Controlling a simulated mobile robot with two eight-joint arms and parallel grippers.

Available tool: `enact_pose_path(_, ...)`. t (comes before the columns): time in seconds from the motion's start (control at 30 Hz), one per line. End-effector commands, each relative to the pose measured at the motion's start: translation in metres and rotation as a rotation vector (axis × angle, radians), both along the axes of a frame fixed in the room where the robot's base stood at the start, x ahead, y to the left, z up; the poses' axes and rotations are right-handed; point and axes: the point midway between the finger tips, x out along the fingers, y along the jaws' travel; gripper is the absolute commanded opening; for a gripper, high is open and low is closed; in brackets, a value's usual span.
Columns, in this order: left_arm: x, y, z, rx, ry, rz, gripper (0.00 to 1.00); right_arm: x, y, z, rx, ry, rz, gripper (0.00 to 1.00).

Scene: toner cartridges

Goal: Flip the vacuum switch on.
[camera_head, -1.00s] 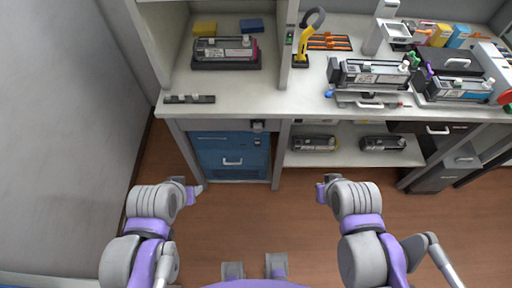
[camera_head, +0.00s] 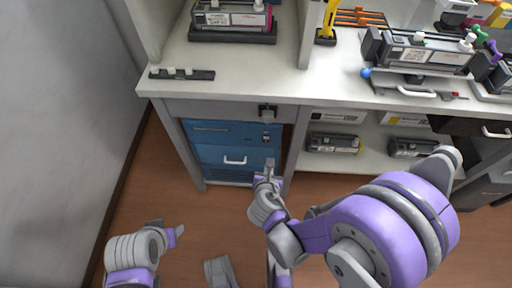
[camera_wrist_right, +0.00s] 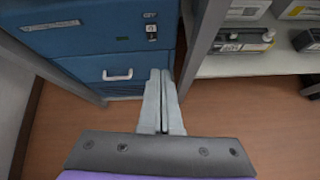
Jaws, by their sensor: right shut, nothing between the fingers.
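The blue vacuum unit (camera_head: 215,155) stands under the bench, with a white drawer handle on its front. A small switch (camera_head: 267,138) sits at the upper right of its front; it also shows in the right wrist view (camera_wrist_right: 152,31) under a small label. I cannot tell its position. My right gripper (camera_head: 269,166) is shut and empty, in front of and below the switch, apart from it. In the wrist view its fingers (camera_wrist_right: 161,74) point at the unit's right edge. My left gripper (camera_head: 168,230) is low at the left, away from the unit; its jaw opening is unclear.
The bench edge (camera_head: 220,97) overhangs the unit, with a dark fitting (camera_head: 267,112) beneath it. A bench leg stands close right of the unit. A shelf (camera_head: 345,162) with toner cartridges (camera_head: 333,143) lies to the right. The floor in front is open.

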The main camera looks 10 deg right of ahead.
Motion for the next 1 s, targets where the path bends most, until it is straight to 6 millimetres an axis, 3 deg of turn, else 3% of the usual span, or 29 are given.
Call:
enact_pose_path(0.1, 0.001, 0.000, -0.011, 0.000, 0.004, 0.000, 0.50, 0.003, 0.006, -0.014, -0.081, 0.003, 0.070, 0.00)
enact_pose_path(0.63, 0.001, 0.000, -0.013, 0.000, 0.004, 0.000, 0.50, 0.010, 0.006, -0.020, -0.107, 0.005, 0.088, 0.00)
enact_pose_path(1.0, 0.004, 0.000, -0.032, 0.000, 0.010, 0.000, 0.50, 0.066, -0.011, -0.062, -0.106, 0.005, 0.086, 0.00)
